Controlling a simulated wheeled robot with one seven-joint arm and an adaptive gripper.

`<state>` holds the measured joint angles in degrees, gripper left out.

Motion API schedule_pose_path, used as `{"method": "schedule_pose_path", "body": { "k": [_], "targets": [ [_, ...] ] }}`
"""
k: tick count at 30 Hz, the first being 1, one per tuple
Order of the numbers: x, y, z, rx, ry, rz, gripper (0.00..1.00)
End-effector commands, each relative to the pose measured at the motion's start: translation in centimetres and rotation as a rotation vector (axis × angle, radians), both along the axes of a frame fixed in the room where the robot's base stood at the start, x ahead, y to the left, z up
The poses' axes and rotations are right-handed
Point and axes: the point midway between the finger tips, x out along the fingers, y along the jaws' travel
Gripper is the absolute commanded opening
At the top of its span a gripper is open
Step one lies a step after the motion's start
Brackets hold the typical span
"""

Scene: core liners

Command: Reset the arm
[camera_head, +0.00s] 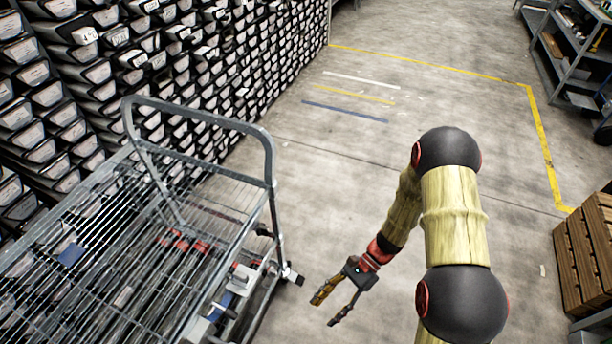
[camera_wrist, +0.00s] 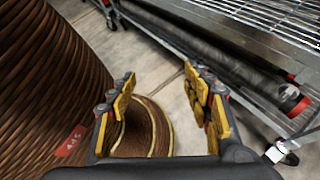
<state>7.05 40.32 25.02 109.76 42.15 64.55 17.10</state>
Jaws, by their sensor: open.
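My gripper (camera_head: 333,308) hangs at the end of my bent arm in the head view, over the concrete floor and to the right of the wire cart. Its two fingers are spread apart with nothing between them. In the wrist view the yellow-padded fingers of my gripper (camera_wrist: 162,100) also stand apart. Behind them is a round brown ribbed thing with a pale rim (camera_wrist: 152,128), lower down; the fingers hide part of it.
A grey wire cart (camera_head: 265,150) stands at the left, close to my gripper. Behind it is a wall of black bins (camera_head: 90,75). A wooden crate (camera_head: 585,250) is at the right, a metal shelf (camera_head: 560,60) at the back right. The middle floor is clear.

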Motion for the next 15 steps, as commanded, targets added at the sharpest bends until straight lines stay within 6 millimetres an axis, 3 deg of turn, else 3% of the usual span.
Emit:
{"method": "schedule_pose_path", "body": {
  "k": [1,15],
  "targets": [
    [0.3,-0.8,2.0,-0.008,-0.072,0.058,0.5],
    [1.1,-8.3,16.3,-0.128,-0.64,0.581,0.5]
  ]
}}
